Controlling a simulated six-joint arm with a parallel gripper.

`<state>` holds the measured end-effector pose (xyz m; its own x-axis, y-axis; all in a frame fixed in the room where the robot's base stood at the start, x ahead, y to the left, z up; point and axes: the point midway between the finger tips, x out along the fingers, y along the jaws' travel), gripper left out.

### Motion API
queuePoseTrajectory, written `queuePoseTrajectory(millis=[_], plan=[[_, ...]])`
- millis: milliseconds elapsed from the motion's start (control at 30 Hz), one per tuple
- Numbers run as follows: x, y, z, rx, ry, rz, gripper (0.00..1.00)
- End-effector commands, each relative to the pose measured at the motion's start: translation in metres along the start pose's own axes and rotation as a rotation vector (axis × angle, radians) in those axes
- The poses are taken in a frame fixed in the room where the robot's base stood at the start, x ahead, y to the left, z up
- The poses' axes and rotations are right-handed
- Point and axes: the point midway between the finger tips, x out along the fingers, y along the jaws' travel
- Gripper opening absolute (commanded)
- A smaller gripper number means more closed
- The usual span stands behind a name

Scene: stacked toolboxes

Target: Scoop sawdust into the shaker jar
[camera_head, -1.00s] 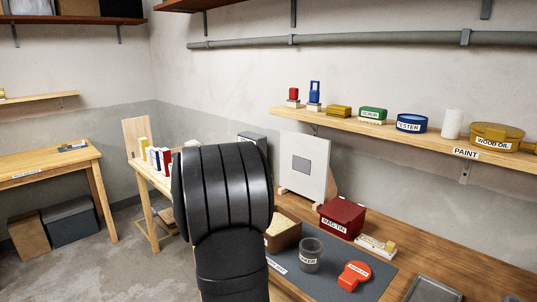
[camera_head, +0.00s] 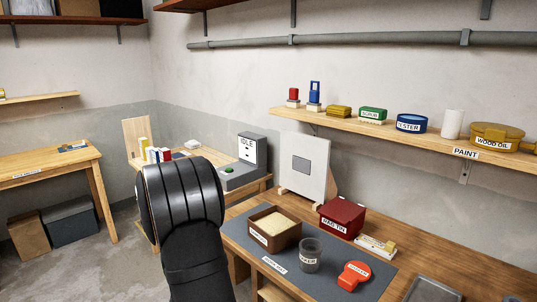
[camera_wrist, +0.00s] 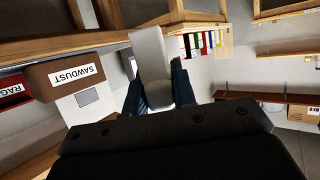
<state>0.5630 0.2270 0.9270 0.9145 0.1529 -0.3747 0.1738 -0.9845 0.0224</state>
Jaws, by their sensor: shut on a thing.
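A brown box (camera_head: 262,241) labelled SAWDUST holds pale sawdust (camera_head: 277,218) on the bench's dark mat. It also shows tilted at the left of the wrist view (camera_wrist: 50,82). The clear grey shaker jar (camera_head: 310,256) stands just right of the box on the mat, its mouth uncovered. An orange lid-like piece (camera_head: 353,276) lies right of the jar. My gripper (camera_wrist: 158,88) is shut on a pale, scoop-like tool (camera_wrist: 149,48), away from the box. My arm hides the gripper and tool in the head view.
A red rag tin (camera_head: 342,217) and a small block on a labelled base (camera_head: 375,244) stand behind the mat. A white panel (camera_head: 303,168) stands upright behind the box. A grey machine reading IDLE (camera_head: 243,174) sits on the side table. A loaded shelf (camera_head: 390,130) hangs above.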

Motion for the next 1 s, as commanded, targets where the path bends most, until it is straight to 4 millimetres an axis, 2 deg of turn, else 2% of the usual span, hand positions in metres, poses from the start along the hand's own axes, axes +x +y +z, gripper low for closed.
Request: queuePoseTrajectory(millis=[33,100,167,200,300,500,1000], plan=[[0.000,0.001,0.000,0.001,-0.004,0.002,0.01],[0.000,-0.001,0.016,-0.008,-0.008,-0.011,0.01],[0.001,-0.002,0.021,-0.010,-0.002,-0.019,0.01],[0.000,-0.002,0.008,-0.004,0.004,-0.012,0.01],[0.000,0.001,-0.005,0.005,0.001,0.005,0.01],[0.000,0.009,-0.019,0.014,-0.003,0.027,0.01],[0.000,0.009,-0.018,0.013,-0.006,0.028,0.01]])
